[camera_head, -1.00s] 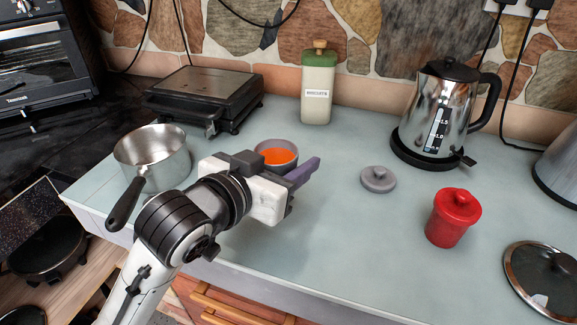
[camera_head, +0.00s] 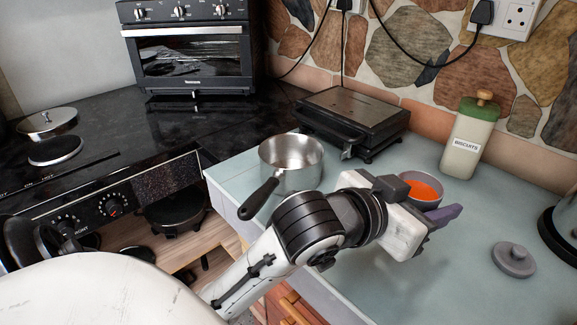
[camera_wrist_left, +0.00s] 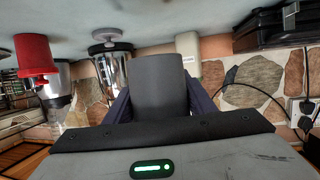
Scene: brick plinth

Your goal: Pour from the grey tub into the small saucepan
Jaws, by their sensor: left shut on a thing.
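The grey tub (camera_head: 428,205) stands upright with orange contents showing inside its rim. It also shows in the left wrist view (camera_wrist_left: 160,88), between the purple fingers. My left gripper (camera_head: 427,207) is shut on the tub; one finger is mostly hidden. I cannot tell whether the tub touches the counter. The small saucepan (camera_head: 285,178) is shiny metal with a black handle, upright on the counter to the left of the tub. The part of its inside that I see looks empty. My right gripper is not in view.
A black grill (camera_head: 352,118) stands behind the saucepan. A biscuit jar (camera_head: 470,138) is behind the tub, and a grey lid (camera_head: 513,260) lies to its right. A kettle (camera_head: 566,235) is at the right edge. The counter's left edge is close to the saucepan.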

